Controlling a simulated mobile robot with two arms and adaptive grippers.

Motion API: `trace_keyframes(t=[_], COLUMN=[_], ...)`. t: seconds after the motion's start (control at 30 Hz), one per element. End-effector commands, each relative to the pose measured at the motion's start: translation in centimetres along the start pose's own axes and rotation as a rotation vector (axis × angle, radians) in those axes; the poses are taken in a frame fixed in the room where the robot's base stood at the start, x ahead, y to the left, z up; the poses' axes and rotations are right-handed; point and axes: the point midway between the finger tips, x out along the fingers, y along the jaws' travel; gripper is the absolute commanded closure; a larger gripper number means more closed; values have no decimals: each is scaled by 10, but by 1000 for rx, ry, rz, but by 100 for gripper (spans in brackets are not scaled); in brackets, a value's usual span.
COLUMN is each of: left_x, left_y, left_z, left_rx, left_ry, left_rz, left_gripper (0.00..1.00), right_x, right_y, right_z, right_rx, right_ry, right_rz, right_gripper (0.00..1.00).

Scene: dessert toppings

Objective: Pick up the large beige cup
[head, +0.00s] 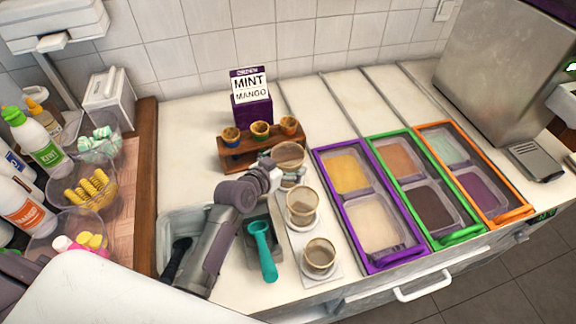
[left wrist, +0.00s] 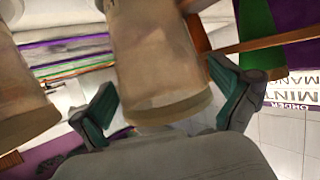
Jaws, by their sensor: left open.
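Three beige translucent cups stand in a row on a white tray (head: 309,273) in the head view. The far cup (head: 288,153) looks the largest; its lower part is hidden by my gripper. The middle cup (head: 301,206) and the near cup (head: 319,254) stand in front of it. My left gripper (head: 285,178) is at the far cup. In the left wrist view, my left gripper (left wrist: 163,100) is open, with a beige cup (left wrist: 158,55) between its green-padded fingers. Gaps show beside the cup. Another beige cup (left wrist: 18,95) is at the left edge. My right gripper is not in view.
A wooden rack (head: 262,152) with small filled cups and a purple MINT MANGO sign (head: 252,97) stand behind. Purple, green and orange framed tubs (head: 372,266) are to the right. A teal scoop (head: 263,252) lies near my arm. Bowls of toppings and bottles (head: 40,140) are left.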

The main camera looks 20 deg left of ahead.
Motion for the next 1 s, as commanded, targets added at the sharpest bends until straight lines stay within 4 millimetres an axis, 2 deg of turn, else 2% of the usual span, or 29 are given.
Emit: trace_keyframes(t=[0.13,0.37,0.63,1.0], left_x=[12,14,13,12], left_y=[0,0,0,-1], left_z=[1,2,2,-3], left_rx=[-1,0,0,1], left_ry=[-2,-1,-2,-2], left_rz=[0,0,0,0], left_gripper=[0,0,40,40], right_x=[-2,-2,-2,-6], right_y=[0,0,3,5], right_z=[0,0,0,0], right_rx=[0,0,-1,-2], right_ry=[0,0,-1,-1], right_rz=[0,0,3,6], right_gripper=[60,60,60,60])
